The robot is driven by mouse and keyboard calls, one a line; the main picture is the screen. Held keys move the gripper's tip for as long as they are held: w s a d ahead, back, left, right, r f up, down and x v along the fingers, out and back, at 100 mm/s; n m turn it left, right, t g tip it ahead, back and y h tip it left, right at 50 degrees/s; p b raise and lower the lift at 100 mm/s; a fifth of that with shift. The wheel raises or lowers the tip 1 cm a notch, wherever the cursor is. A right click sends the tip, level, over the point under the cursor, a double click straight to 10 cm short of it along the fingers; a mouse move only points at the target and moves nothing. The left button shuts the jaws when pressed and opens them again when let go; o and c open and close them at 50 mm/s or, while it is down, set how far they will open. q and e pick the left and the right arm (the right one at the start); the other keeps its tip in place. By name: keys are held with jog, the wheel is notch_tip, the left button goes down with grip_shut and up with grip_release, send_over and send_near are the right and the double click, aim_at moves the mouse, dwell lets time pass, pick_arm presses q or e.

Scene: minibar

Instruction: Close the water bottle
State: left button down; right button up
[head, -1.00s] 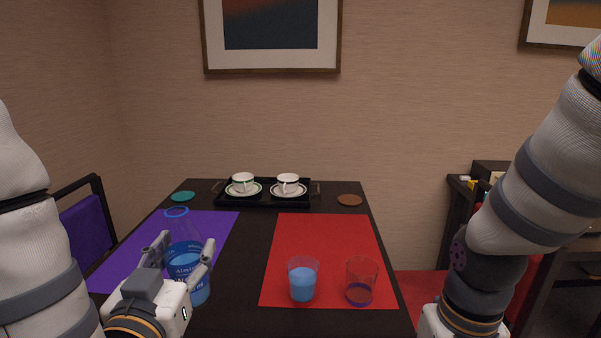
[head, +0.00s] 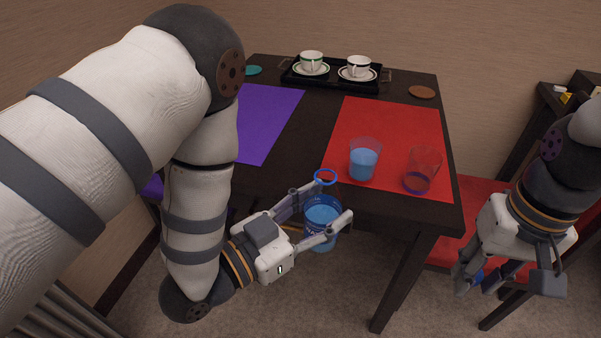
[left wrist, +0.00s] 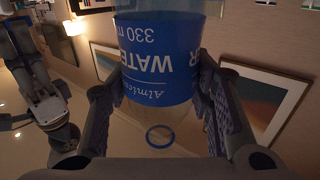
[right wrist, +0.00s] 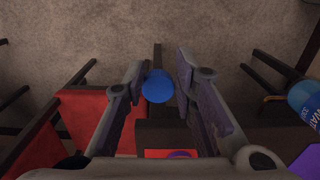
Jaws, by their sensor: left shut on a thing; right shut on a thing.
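The clear water bottle (head: 321,215) has a blue label and an open neck with a blue ring. My left gripper (head: 329,205) is shut on its body and holds it roughly upright, off the table by the front edge. In the left wrist view the bottle's label (left wrist: 158,60) fills the space between the fingers. My right gripper (head: 480,284) is shut on a small blue cap (right wrist: 158,86), held low at the right, apart from the bottle. In the head view the cap is mostly hidden by the fingers. The bottle also shows at the right wrist view's right edge (right wrist: 308,104).
The dark table (head: 298,155) carries a purple mat (head: 262,125) and a red mat (head: 390,125). A glass of blue liquid (head: 364,160) and another glass (head: 422,170) stand on the red mat. A tray (head: 334,83) with two cups is behind. Red seating (head: 453,250) is near my right gripper.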

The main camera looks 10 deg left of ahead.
dwell(0.3)
notch_tip(320, 180, up, 19)
jog(key=n, duration=0.8)
send_over(323, 203)
jog(key=d, duration=0.2)
jog(key=shift+w+a+f, duration=0.15)
jog(key=shift+a+f, duration=0.05)
jog(key=shift+f, duration=0.1)
jog(key=shift+f, duration=1.9)
jog(key=shift+f, duration=0.9)
